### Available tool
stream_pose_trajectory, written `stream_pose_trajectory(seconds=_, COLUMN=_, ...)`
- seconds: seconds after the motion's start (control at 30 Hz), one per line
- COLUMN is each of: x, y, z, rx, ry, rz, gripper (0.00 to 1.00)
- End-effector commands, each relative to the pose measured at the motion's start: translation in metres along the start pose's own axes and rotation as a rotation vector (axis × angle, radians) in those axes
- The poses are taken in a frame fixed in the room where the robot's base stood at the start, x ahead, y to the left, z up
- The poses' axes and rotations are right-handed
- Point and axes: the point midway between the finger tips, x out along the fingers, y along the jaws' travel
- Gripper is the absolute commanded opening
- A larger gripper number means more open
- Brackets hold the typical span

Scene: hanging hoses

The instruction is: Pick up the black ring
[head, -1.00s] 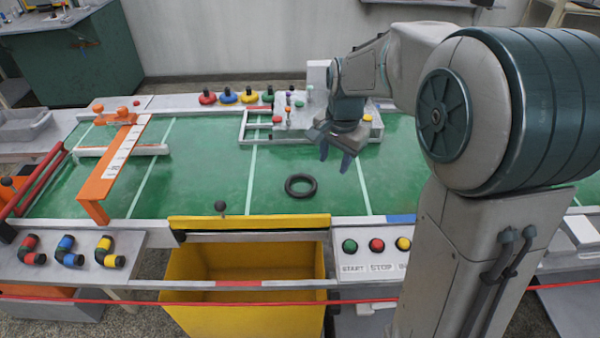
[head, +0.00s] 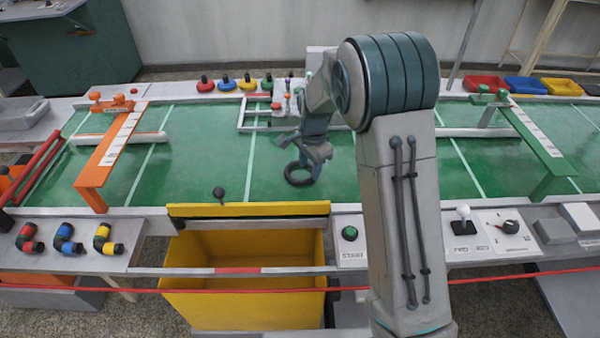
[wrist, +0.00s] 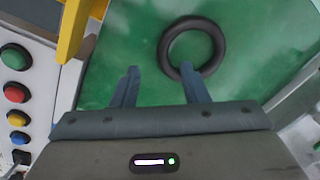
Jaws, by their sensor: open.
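The black ring (head: 290,178) lies flat on the green table surface. In the head view my gripper (head: 308,160) is right over it and hides part of its right side. In the wrist view the ring (wrist: 168,52) is ahead of the fingertips, up and to the right of centre. My gripper (wrist: 158,72) is open and empty there. Its right fingertip overlaps the near left edge of the ring, and its left fingertip is over bare green surface. I cannot tell whether the finger touches the ring.
A yellow bin (head: 245,285) stands in front of the table's near edge. An orange gate (head: 108,160) is at the left and a green gate (head: 535,145) at the right. A small grey fixture (head: 255,113) with pegs stands behind the ring. The green surface left of the ring is clear.

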Motion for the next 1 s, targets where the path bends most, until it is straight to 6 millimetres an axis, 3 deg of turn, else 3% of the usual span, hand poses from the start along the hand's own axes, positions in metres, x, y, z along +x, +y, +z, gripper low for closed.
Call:
stream_pose_trajectory(seconds=0.43, x=0.050, y=-0.007, z=-0.003, rx=0.001, ry=-0.001, rz=0.003, gripper=0.41)
stream_pose_trajectory(seconds=0.73, x=0.054, y=-0.007, z=-0.003, rx=0.000, ry=0.000, rz=0.000, gripper=0.41)
stream_pose_trajectory(seconds=0.87, x=0.054, y=-0.007, z=-0.003, rx=0.000, ry=0.000, rz=0.000, gripper=0.04)
stream_pose_trajectory(seconds=0.9, x=0.054, y=-0.007, z=-0.003, rx=0.000, ry=0.000, rz=0.000, gripper=0.00)
stream_pose_trajectory(seconds=1.0, x=0.054, y=-0.007, z=-0.003, rx=0.000, ry=0.000, rz=0.000, gripper=0.00)
